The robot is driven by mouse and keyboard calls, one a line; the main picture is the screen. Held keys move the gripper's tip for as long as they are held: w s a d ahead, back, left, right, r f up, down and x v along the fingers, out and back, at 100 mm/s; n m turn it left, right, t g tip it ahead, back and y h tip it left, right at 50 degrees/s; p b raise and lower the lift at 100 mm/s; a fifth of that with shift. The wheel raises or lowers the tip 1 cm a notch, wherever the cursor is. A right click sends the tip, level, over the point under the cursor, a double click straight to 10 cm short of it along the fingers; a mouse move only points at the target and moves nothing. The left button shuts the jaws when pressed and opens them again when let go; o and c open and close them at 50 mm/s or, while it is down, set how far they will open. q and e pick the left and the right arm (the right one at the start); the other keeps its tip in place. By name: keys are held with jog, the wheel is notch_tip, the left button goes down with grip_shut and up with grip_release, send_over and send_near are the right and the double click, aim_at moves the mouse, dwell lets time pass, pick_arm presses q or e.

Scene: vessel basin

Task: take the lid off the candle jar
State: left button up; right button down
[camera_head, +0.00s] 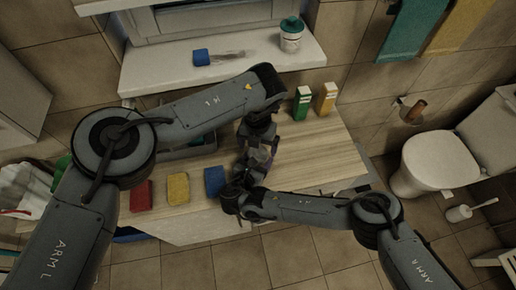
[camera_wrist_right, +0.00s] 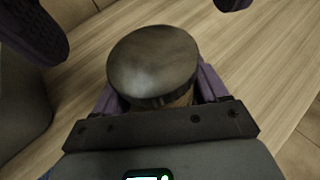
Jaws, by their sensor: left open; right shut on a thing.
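The candle jar's round, dark grey-brown lid (camera_wrist_right: 153,62) sits on the jar in the right wrist view. A strip of the brownish jar body (camera_wrist_right: 184,99) shows below the lid. My right gripper (camera_wrist_right: 155,98) has its purple fingers on either side of the jar body and is shut on it, below the lid. My left gripper (camera_wrist_right: 150,14) is open, its two dark fingers spread apart beyond the lid at the top of that view. In the head view both grippers meet over the counter, and the jar is mostly hidden between them.
The wooden counter (camera_head: 318,152) is clear to the right. Red (camera_head: 141,196), yellow (camera_head: 178,188) and blue (camera_head: 214,181) blocks line its front left. A green box (camera_head: 302,102) and a yellow box (camera_head: 326,98) stand at the back. A toilet (camera_head: 437,160) is at the right.

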aim_at(258, 154)
pick_arm(q)
jog(key=shift+r, duration=0.75)
jog(key=shift+c, duration=0.3)
notch_tip(258, 154, up, 3)
jog(key=m, duration=0.3)
jog(key=shift+f, duration=0.15)
jog(key=shift+m, duration=0.3)
jog(key=shift+f, duration=3.85)
jog(key=c, duration=1.1)
jog(key=n, duration=0.3)
jog(key=shift+n, duration=0.3)
jog(key=o, duration=1.2)
jog(key=shift+c, duration=0.2)
